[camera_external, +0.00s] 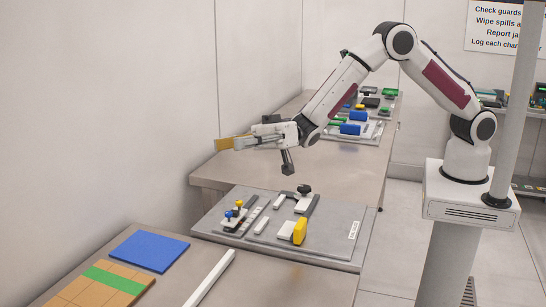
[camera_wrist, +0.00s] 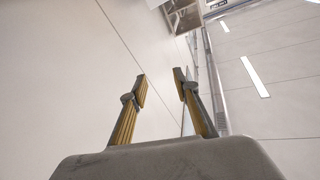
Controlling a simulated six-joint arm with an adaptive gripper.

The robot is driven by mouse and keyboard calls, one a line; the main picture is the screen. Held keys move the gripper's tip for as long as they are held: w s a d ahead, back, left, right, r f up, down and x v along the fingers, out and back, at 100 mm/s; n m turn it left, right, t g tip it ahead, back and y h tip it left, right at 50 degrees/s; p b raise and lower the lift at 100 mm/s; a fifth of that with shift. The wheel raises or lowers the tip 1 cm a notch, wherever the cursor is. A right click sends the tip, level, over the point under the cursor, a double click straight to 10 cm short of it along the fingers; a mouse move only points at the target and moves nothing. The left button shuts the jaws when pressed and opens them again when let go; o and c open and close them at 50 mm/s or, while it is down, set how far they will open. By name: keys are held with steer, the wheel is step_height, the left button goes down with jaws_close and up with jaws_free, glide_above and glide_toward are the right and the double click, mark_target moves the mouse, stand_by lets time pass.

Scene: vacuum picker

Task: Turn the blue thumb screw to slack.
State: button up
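The blue thumb screw (camera_external: 228,215) is small and stands at the left of the grey fixture plate (camera_external: 335,245). A yellow knob (camera_external: 239,204) stands right beside it, on the same dark block. My gripper (camera_external: 226,143) is in the air well above and behind the plate, pointing left toward the wall, apart from the screw. In the wrist view my gripper (camera_wrist: 161,86) shows its two ochre-padded fingers spread apart with nothing between them. The wrist view shows only wall, ceiling and lights beyond the fingers, so the screw is out of its sight.
The plate also carries a black knob (camera_external: 304,189), a yellow upright part (camera_external: 299,231) and pale bars. A blue mat (camera_external: 150,251), a tan-and-green board (camera_external: 98,288) and a white bar (camera_external: 210,278) lie on the front table. Another loaded plate stands on the far bench.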

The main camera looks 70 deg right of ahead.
mark_target(229, 212)
steer(key=d+f+m+t+h, duration=0.1)
steer(key=d+f+h, duration=0.2)
steer(key=d+f, duration=0.2)
steer(key=d+f+m+t+h, duration=0.2)
steer(key=d+f+h, duration=0.1)
steer(key=f, duration=0.4)
steer(key=d+f+m+t+h, duration=0.1)
steer(key=d+f+h, duration=0.3)
steer(key=d+f, duration=0.2)
steer(key=shift+s+d+f+m+t, duration=0.15)
steer(key=shift+s+d+m+t, duration=0.15)
steer(key=shift+s+d+m, duration=0.1)
steer(key=shift+w+d+f+n+h, duration=0.15)
steer(key=shift+d+f+n+h, duration=0.05)
steer(key=shift+f+n+h, duration=0.15)
steer(key=shift+w+a, duration=0.15)
steer(key=shift+x, duration=3.7)
steer(key=shift+a, duration=0.1)
jaws_close()
